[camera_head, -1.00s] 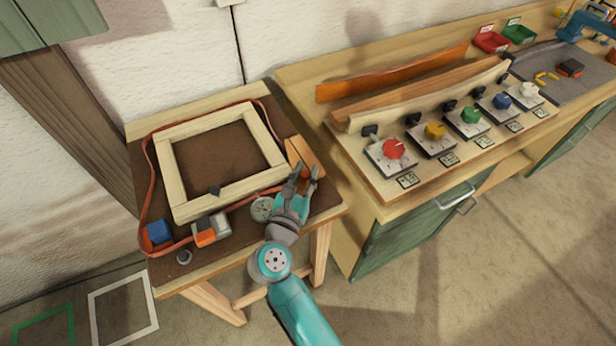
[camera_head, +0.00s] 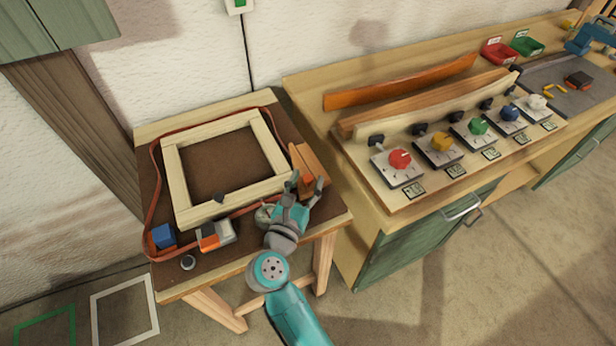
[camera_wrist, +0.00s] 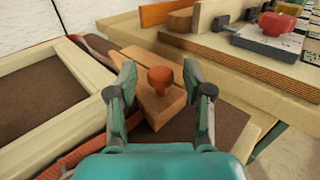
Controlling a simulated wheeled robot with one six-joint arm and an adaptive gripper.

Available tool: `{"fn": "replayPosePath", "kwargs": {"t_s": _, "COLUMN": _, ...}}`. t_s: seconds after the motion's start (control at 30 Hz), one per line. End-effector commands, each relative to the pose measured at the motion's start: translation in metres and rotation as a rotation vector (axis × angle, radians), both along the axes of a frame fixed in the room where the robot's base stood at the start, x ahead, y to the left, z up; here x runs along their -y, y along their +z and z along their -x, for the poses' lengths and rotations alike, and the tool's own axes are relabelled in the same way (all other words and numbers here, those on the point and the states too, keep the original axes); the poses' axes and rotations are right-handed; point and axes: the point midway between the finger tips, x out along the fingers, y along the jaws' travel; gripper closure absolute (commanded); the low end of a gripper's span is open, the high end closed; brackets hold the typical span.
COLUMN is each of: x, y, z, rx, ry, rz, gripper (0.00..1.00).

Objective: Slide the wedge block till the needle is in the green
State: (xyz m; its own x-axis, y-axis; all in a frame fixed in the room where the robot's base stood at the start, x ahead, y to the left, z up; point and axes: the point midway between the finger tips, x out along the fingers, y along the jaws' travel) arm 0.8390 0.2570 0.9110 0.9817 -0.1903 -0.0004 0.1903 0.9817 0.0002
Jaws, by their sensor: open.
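The wedge block (camera_head: 309,158) is a wooden block at the right edge of the small table, beside the pale wooden frame (camera_head: 170,185). In the wrist view the wedge block (camera_wrist: 160,112) carries an orange-red knob (camera_wrist: 160,77) and sits close to the frame's corner. My gripper (camera_head: 305,183) is open over the near end of the block. In the wrist view its two fingers (camera_wrist: 160,90) stand on either side of the knob, apart from it. A round gauge (camera_head: 265,214) beside the frame is partly covered by my gripper; its needle and green zone cannot be read.
A red strap (camera_head: 151,190) runs around the frame. An orange-and-grey buckle (camera_head: 214,235) and a blue block (camera_head: 162,236) lie at the table's near left. The bench at right holds bent laths (camera_head: 400,84) and several coloured knobs on plates.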

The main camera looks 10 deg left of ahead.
Motion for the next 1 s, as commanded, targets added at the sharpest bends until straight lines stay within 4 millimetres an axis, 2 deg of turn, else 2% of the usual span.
{"fn": "replayPosePath", "kwargs": {"t_s": 0.3, "x": -0.013, "y": -0.001, "z": 0.063, "rx": 0.0, "ry": 0.005, "rz": 0.001, "gripper": 0.49}}
{"fn": "replayPosePath", "kwargs": {"t_s": 0.5, "x": -0.018, "y": -0.001, "z": 0.091, "rx": 0.0, "ry": 0.003, "rz": 0.001, "gripper": 0.49}}
{"fn": "replayPosePath", "kwargs": {"t_s": 0.7, "x": -0.019, "y": 0.0, "z": 0.102, "rx": 0.0, "ry": 0.0, "rz": 0.001, "gripper": 0.49}}
{"fn": "replayPosePath", "kwargs": {"t_s": 1.0, "x": -0.019, "y": 0.0, "z": 0.103, "rx": 0.0, "ry": -0.001, "rz": 0.0, "gripper": 0.49}}
